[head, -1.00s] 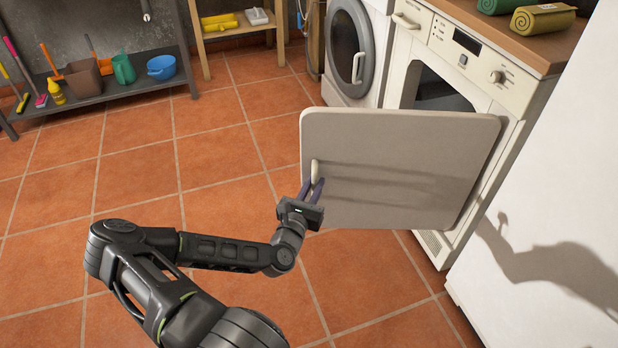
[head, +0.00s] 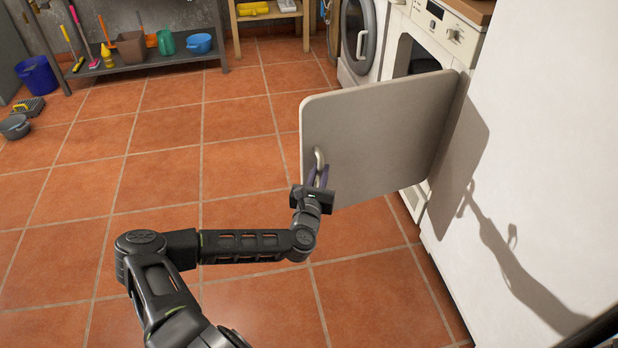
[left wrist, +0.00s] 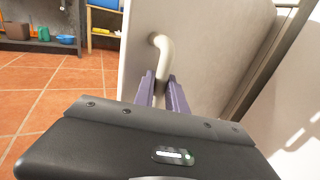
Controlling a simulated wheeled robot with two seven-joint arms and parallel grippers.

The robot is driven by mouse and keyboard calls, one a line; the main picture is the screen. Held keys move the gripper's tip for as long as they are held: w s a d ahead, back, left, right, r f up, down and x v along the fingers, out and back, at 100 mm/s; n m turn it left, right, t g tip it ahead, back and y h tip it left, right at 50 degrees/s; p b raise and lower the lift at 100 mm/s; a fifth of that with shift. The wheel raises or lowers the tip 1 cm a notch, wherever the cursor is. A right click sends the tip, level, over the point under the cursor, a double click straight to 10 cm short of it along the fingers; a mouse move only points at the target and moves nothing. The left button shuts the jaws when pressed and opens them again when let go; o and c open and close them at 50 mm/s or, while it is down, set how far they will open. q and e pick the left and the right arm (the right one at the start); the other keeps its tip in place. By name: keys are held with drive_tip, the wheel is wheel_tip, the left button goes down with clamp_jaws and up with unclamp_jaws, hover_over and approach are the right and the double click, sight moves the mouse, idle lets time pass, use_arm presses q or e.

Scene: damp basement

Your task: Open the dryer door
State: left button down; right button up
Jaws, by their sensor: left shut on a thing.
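The dryer (head: 458,40) is a white front-loading machine at the upper right in the head view. Its square grey-white door (head: 385,130) stands swung wide out from the front, hinged on the right side, and part of the dark opening (head: 423,62) shows above it. A pale curved handle (head: 319,161) sits near the door's left edge; it also shows in the left wrist view (left wrist: 162,45). My left gripper (head: 318,178) is shut on the handle, its purple fingers (left wrist: 163,92) on either side of the bar. My right gripper is not in view.
A white panel (head: 540,130) stands close on the right. A washing machine (head: 357,40) is beyond the dryer. A shelf (head: 150,62) with buckets and tools lines the back wall, with a blue bin (head: 38,76) at left. The tiled floor (head: 170,140) is mostly clear.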

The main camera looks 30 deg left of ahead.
use_arm(q)
drive_tip(key=shift+w+d+r, duration=0.1)
drive_tip(key=shift+d+r, duration=0.05)
drive_tip(key=shift+d, duration=0.2)
drive_tip(key=c, duration=1.6)
unclamp_jaws()
drive_tip(key=shift+w+d, duration=0.1)
drive_tip(key=shift+c, duration=0.2)
drive_tip(key=shift+a, duration=0.2)
drive_tip(key=shift+s, duration=0.2)
drive_tip(key=p+v, duration=0.1)
drive_tip(key=v, duration=0.6)
drive_tip(key=shift+s+d, duration=0.2)
drive_tip(key=shift+s, duration=0.05)
drive_tip(key=shift+d, duration=0.1)
